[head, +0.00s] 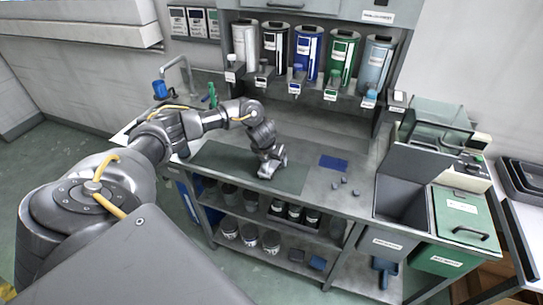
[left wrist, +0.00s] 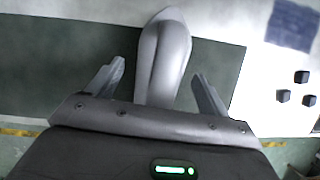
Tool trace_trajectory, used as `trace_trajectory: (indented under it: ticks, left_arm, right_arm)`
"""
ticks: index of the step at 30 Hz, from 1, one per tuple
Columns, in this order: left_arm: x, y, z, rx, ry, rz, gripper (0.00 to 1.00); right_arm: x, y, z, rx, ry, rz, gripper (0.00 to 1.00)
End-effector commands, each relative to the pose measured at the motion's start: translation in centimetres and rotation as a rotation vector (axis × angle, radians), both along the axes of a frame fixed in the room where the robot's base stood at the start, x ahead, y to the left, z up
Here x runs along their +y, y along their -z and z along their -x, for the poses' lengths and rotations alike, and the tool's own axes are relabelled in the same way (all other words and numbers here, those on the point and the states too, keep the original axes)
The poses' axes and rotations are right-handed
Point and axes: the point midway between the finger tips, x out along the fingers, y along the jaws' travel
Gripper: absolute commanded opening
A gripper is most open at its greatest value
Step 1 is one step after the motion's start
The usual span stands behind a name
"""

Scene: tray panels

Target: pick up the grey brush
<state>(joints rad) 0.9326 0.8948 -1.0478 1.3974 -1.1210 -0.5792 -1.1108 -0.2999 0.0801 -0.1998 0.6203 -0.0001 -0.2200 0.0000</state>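In the left wrist view, a smooth grey elongated thing (left wrist: 164,60), which seems to be the grey brush, lies over the dark green mat (left wrist: 60,50). Its near end is between the fingers of my left gripper (left wrist: 158,88), with a gap on both sides. The fingers are apart and do not visibly touch it. No bristles can be made out. In the head view, my left gripper (head: 268,172) points down over the mat (head: 220,160) on the bench, and the brush cannot be told apart from the gripper there. My right gripper is not in view.
A blue flat piece (head: 333,163) and several small dark cubes (head: 345,183) lie right of the mat. A grey sink-like bin (head: 402,200) and green-lidded bin (head: 462,215) are further right. Several dispensers (head: 308,55) stand behind. A tap (head: 178,72) is at left.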

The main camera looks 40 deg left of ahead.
Motion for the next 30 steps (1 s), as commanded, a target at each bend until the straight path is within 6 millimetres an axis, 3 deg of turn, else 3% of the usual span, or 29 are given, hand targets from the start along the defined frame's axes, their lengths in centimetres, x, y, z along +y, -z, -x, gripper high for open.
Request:
trace_trajectory:
  ticks: [1,12,23,26,30]
  left_arm:
    - [0.0,0.0,0.0,0.000,0.000,0.000,0.74]
    - [0.0,-0.1,0.0,-0.001,-0.001,0.000,0.28]
    - [0.0,-0.6,-0.1,-0.005,-0.001,0.002,0.28]
    - [0.0,-1.5,-0.1,-0.005,0.000,0.000,0.28]
    - [-0.7,-4.1,0.3,-0.007,0.006,0.002,0.28]
  right_arm:
    - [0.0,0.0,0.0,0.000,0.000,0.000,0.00]
    - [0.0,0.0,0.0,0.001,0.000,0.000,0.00]
    - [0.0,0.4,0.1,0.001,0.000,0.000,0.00]
    - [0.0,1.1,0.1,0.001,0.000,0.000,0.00]
    - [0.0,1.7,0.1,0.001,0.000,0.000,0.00]
